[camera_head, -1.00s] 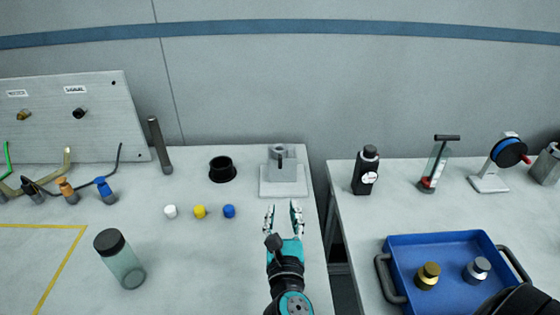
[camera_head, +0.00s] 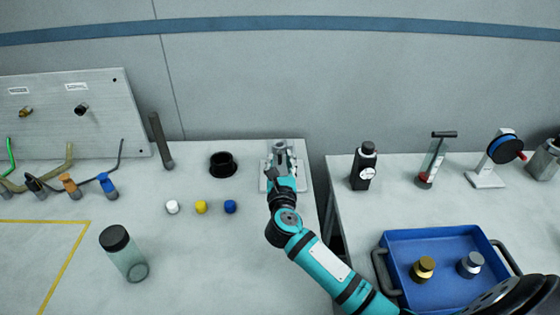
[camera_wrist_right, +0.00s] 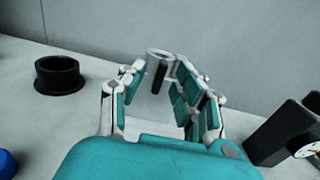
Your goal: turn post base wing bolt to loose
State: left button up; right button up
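The grey post base (camera_head: 279,146) stands near the back right corner of the left table, mostly hidden behind my right gripper (camera_head: 283,160). In the right wrist view the post base (camera_wrist_right: 157,53) shows its hollow round top, with a dark upright piece, seemingly the wing bolt (camera_wrist_right: 160,74), on its near side. My right gripper (camera_wrist_right: 160,70) is open there, its fingers on either side of the wing bolt in the picture. I cannot tell whether they touch it. My left gripper is not in view.
A black ring (camera_head: 223,164) stands left of the post base, with white (camera_head: 172,207), yellow (camera_head: 201,207) and blue (camera_head: 230,207) caps in front. A gap separates the right table, which holds a black bottle (camera_head: 364,168) and a blue tray (camera_head: 440,240).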

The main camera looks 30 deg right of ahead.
grip_shut()
dwell(0.5)
